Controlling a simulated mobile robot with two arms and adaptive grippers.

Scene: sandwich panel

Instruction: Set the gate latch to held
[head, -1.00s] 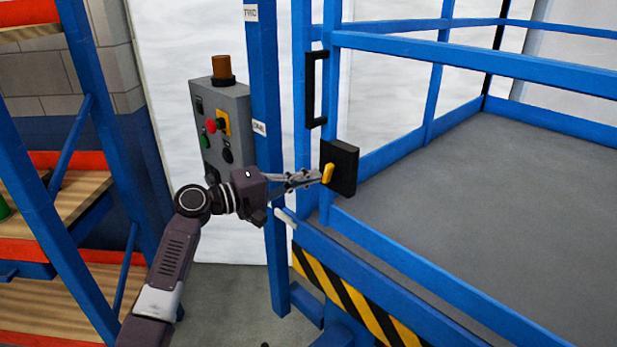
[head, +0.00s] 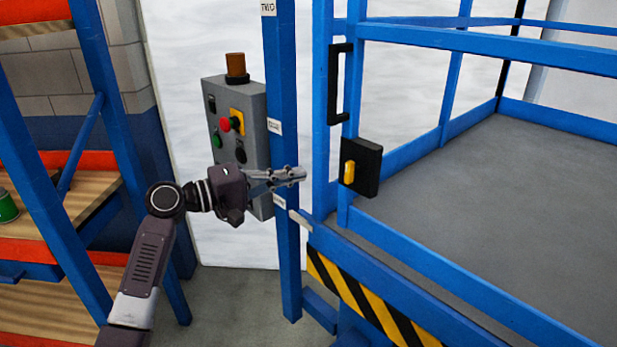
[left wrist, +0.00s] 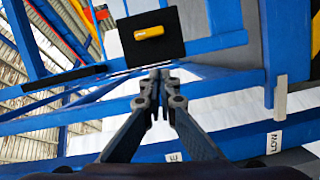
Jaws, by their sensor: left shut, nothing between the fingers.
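The gate latch is a black box (head: 368,168) with a yellow lever (head: 349,172) on its face, fixed to the blue gate frame. In the head view the lever stands close to upright. The latch box (left wrist: 131,40) also shows at the top of the left wrist view, its yellow lever (left wrist: 149,33) lying nearly level there. My left gripper (head: 300,174) is shut and empty, to the left of the latch and apart from it. Its closed fingertips (left wrist: 160,75) point toward the latch box in the left wrist view. My right gripper is not in view.
A grey control box (head: 235,135) with a red button and an orange beacon stands behind my left wrist. A blue post (head: 284,120) is close to my gripper. A black handle (head: 338,85) is above the latch. A shelf rack (head: 75,212) stands at left.

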